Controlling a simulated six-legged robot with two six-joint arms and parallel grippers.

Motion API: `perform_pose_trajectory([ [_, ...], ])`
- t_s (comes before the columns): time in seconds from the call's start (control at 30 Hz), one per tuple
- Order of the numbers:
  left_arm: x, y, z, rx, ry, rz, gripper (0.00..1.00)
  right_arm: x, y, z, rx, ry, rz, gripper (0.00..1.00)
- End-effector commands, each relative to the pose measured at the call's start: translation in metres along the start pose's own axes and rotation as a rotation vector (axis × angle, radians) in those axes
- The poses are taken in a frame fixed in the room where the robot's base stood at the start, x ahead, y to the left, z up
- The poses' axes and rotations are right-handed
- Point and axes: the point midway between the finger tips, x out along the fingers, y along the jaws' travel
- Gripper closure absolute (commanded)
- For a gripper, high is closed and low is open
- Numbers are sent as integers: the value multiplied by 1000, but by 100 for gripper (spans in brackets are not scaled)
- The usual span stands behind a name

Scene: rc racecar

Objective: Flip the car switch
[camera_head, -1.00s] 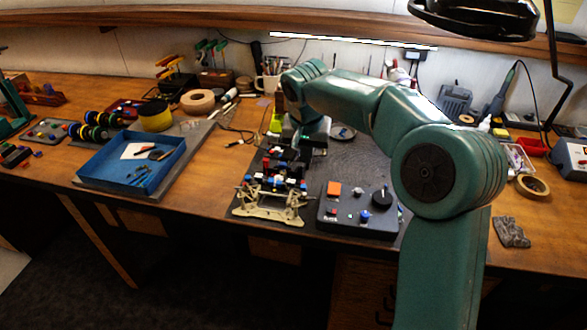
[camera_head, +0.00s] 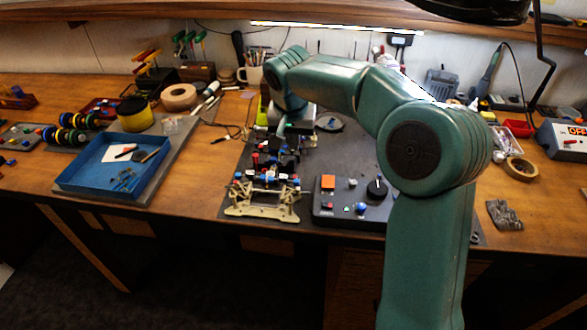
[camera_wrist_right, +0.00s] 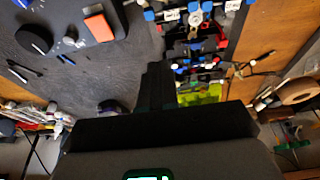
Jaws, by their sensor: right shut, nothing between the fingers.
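The RC car (camera_head: 265,178) stands on the dark mat, a partly open chassis with a beige front and red, blue and black parts. It also shows upside down in the right wrist view (camera_wrist_right: 195,45). My right gripper (camera_head: 284,128) is over the rear part of the car, partly hidden by its own arm. In the wrist view its dark fingers (camera_wrist_right: 157,88) are together and empty, beside the car's body. I cannot pick out the car's switch with certainty. My left gripper is not in view.
A dark control box (camera_head: 350,202) with an orange button and black knob stands right of the car. A blue tray (camera_head: 70,178) with small tools lies to the left. A tape roll (camera_head: 519,169) and a grey power supply (camera_head: 565,140) are at the right.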

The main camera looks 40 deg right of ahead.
Motion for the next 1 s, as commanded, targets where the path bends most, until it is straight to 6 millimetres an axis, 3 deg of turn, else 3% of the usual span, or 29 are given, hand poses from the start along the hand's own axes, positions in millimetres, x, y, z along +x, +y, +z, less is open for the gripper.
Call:
perform_pose_trajectory([
  [0.3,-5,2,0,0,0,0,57,68,-2,-1,-1,-5,4,100],
  [0.5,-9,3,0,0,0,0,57,103,-3,4,-2,-4,2,100],
  [0.7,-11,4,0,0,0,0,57,120,-3,9,-1,-2,0,100],
  [1.0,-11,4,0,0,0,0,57,123,-3,10,0,-1,-1,100],
])
